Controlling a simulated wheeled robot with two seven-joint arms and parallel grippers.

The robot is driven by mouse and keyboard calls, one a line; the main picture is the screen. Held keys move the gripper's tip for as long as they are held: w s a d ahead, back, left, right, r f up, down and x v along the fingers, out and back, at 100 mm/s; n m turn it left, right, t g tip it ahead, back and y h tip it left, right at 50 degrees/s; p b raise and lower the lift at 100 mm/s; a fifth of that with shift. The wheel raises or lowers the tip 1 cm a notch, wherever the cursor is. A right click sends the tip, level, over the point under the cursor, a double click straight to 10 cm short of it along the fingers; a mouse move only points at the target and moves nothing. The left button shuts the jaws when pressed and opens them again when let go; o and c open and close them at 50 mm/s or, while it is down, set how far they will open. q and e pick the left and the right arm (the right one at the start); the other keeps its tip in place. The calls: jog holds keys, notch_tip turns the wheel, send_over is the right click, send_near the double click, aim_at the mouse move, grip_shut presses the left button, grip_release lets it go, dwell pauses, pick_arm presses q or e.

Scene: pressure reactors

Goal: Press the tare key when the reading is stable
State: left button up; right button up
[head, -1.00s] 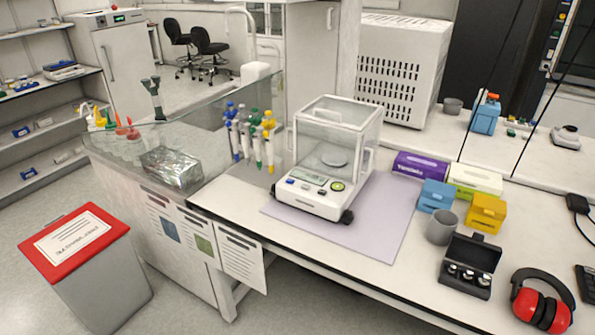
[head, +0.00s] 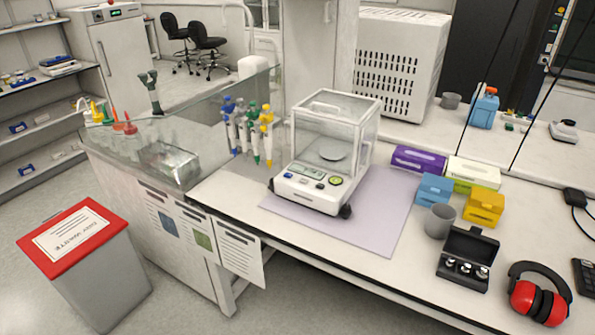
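An analytical balance (head: 325,150) with a clear glass draft shield stands on a pale purple mat (head: 385,222) on the bench. A round pan (head: 333,153) inside it looks empty. I cannot tell which is the tare key. Neither of my grippers shows in the head view.
Right of the mat are a purple box (head: 418,159), a blue box (head: 434,189), a yellow box (head: 485,206), a grey cup (head: 440,221), an open weight case (head: 468,262) and red earmuffs (head: 540,302). Pipettes (head: 248,130) stand left of the balance. A red-lidded bin (head: 80,240) stands on the floor.

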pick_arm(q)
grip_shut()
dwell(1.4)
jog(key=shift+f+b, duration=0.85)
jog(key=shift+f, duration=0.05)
